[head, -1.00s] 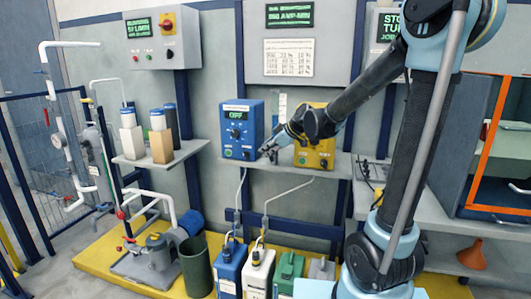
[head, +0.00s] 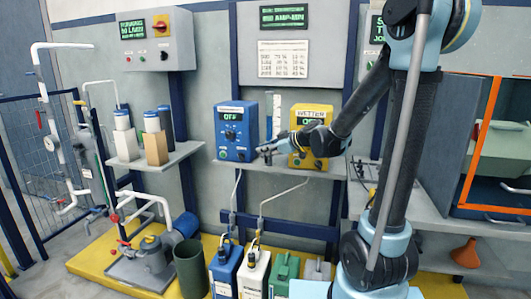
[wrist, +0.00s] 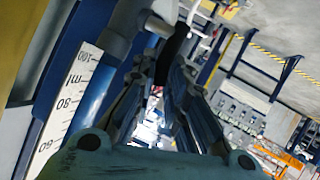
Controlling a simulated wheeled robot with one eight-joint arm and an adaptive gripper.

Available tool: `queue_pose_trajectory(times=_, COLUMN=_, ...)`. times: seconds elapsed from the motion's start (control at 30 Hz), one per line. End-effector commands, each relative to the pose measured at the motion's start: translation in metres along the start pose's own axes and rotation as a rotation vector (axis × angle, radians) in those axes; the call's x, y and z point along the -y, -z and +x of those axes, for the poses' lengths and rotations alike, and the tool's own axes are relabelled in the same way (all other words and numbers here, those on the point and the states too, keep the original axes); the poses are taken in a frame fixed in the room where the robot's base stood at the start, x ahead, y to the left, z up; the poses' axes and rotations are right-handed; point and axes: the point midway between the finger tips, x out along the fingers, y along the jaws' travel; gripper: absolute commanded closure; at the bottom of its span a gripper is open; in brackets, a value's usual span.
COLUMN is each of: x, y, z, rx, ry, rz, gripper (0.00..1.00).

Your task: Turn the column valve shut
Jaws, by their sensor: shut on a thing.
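A clear measuring column with a white scale (head: 277,112) stands between the blue box and the yellow box. In the wrist view its scale (wrist: 72,105), marked in ml, runs along the left, beside a grey pipe fitting (wrist: 118,40). The black valve handle (wrist: 172,55) lies between the fingers in the wrist view. My gripper (head: 266,152) is at the foot of the column, in front of the shelf; its fingers also fill the middle of the wrist view (wrist: 160,100). It is shut on the handle. The valve body is mostly hidden, and its angle cannot be told.
A blue pump box (head: 236,130) reading OFF is close to the left of my gripper. A yellow box (head: 313,118) is behind my wrist.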

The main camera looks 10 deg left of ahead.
Motion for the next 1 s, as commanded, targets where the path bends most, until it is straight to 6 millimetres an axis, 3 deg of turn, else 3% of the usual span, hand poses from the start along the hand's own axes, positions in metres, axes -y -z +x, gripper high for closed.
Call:
queue_pose_trajectory(times=0.07, x=-0.003, y=-0.002, z=-0.001, rx=0.005, ry=-0.007, rz=-0.003, gripper=1.0)
queue_pose_trajectory(times=0.1, x=-0.003, y=-0.002, z=-0.001, rx=0.005, ry=-0.007, rz=-0.003, gripper=0.84)
queue_pose_trajectory(times=0.2, x=-0.003, y=-0.002, z=-0.001, rx=0.004, ry=-0.006, rz=-0.002, gripper=0.67)
queue_pose_trajectory(times=0.63, x=0.0, y=-0.001, z=-0.005, rx=0.003, ry=-0.002, rz=-0.001, gripper=0.67)
queue_pose_trajectory(times=1.0, x=-0.001, y=-0.002, z=-0.049, rx=0.003, ry=-0.004, rz=0.0, gripper=0.67)
